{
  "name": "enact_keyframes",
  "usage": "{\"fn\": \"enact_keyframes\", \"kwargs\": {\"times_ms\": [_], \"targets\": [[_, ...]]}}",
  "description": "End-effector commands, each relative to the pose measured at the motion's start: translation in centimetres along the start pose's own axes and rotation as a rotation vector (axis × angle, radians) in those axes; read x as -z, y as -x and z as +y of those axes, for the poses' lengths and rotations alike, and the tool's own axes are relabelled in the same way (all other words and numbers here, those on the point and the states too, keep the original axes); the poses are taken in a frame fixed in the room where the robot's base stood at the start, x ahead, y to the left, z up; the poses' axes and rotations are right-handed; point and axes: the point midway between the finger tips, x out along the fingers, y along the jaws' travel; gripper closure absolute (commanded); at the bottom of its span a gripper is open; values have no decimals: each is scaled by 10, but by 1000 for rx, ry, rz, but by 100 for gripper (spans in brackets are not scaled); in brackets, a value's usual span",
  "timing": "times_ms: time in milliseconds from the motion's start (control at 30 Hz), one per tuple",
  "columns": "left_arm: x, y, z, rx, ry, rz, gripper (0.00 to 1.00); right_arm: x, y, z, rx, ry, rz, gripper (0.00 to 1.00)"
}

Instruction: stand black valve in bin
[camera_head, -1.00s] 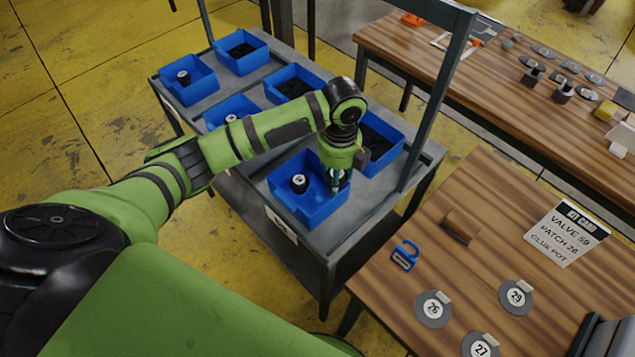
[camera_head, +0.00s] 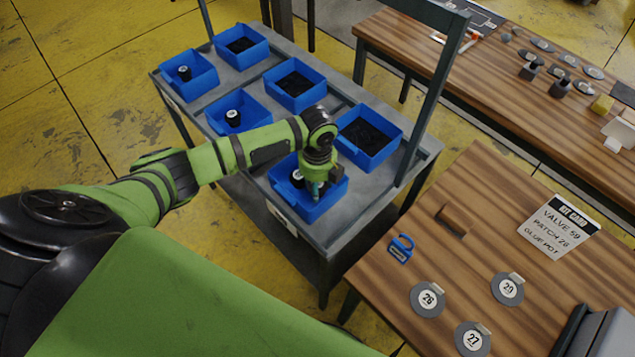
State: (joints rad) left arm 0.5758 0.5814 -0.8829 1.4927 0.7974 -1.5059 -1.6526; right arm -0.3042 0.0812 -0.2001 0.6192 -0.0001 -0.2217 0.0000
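A blue bin (camera_head: 331,201) stands at the near corner of the grey cart. A black valve with a pale top (camera_head: 296,177) stands upright inside it, partly hidden by my arm. My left gripper (camera_head: 318,190) points down into this bin, just right of that valve. Its fingers are small and partly dark, so I cannot tell whether they hold anything. Another black valve with a pale top (camera_head: 233,118) stands in the middle bin (camera_head: 214,126), and one more (camera_head: 184,73) in the far left bin (camera_head: 205,84). My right gripper is out of view.
Three other bins, including one at the cart's right (camera_head: 365,158), have dark insides. A cart post (camera_head: 432,100) rises nearby. The near wooden table (camera_head: 440,275) carries a kit card (camera_head: 558,226), round numbered patches (camera_head: 428,299), a blue clip-like item (camera_head: 401,248) and a brown block (camera_head: 452,220).

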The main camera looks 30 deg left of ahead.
Motion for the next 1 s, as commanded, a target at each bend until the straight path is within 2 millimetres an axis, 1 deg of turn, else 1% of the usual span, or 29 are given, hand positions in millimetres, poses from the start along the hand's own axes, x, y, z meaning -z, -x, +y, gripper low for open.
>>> {"fn": "enact_keyframes", "kwargs": {"times_ms": [300,400,433,467,767,867,933,967,1000], "targets": [[0,-11,0,0,-1,0,84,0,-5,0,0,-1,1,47],[0,-10,0,0,-1,0,84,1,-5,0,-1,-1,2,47],[0,-10,0,0,-1,0,44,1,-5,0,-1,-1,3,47],[0,-10,0,0,-1,0,42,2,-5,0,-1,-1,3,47],[0,-9,0,0,0,0,42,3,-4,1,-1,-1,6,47],[0,-3,0,1,0,0,42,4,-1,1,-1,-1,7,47],[0,7,0,1,0,0,42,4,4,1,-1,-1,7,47],[-1,9,-1,4,-1,-1,42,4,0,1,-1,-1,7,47],[-1,16,-1,4,-2,-2,42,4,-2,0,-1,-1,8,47]]}}
